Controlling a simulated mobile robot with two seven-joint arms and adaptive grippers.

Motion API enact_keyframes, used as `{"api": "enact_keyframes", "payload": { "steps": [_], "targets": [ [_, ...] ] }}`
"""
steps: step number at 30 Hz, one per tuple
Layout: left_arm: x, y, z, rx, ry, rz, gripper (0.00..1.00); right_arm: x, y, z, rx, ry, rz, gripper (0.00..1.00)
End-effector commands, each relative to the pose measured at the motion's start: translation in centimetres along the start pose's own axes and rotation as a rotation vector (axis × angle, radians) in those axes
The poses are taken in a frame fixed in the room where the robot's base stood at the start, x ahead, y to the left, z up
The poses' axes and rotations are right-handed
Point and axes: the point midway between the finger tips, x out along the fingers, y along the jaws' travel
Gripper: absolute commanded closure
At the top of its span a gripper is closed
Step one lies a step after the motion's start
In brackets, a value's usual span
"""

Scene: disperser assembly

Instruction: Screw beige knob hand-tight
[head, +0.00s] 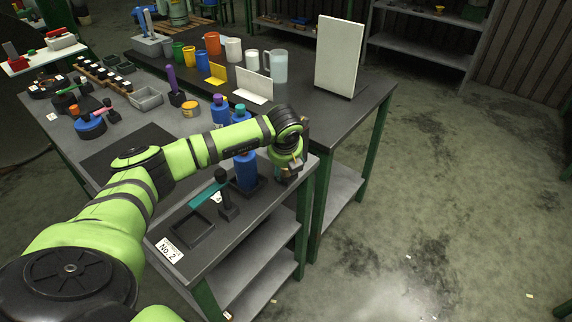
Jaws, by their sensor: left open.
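My left arm reaches in from the left across the workbench (240,250). Its gripper (289,176) is at the bench's right edge, pointing down, just right of a blue bottle (246,172). The gripper is open, but its fingers are small and partly hidden by my wrist. The blue bottle stands upright in a dark square holder, its top partly covered by my arm. I cannot make out a beige knob with certainty; something brownish shows by the fingers. My right gripper is not in view.
A dark stand with a teal bar (207,194) and an empty black tray (193,229) are in front of the bottle. A white panel (339,54) stands on the back table.

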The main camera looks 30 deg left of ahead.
Motion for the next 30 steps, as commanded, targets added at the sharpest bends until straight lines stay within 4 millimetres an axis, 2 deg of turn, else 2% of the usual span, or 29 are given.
{"api": "enact_keyframes", "payload": {
  "steps": [2,3,5,6,7,19,30],
  "targets": [
    [0.0,0.0,0.0,0.0,0.001,0.0,0.45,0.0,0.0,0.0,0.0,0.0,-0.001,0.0],
    [0.0,0.0,0.0,0.0,0.001,0.0,0.53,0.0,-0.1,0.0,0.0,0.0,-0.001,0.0],
    [0.0,0.0,0.0,0.0,0.001,0.0,0.77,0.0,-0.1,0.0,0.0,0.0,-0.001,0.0],
    [0.0,0.0,0.0,0.0,0.001,0.0,0.93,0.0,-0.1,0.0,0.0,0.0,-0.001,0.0],
    [0.0,0.0,-0.1,0.0,0.001,0.0,0.97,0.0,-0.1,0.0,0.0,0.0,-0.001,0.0],
    [0.2,-0.1,-0.1,0.036,0.001,-0.018,0.97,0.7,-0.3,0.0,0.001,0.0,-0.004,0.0],
    [0.5,0.1,-0.3,0.264,0.001,-0.115,0.97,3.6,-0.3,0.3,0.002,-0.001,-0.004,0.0]
  ]
}}
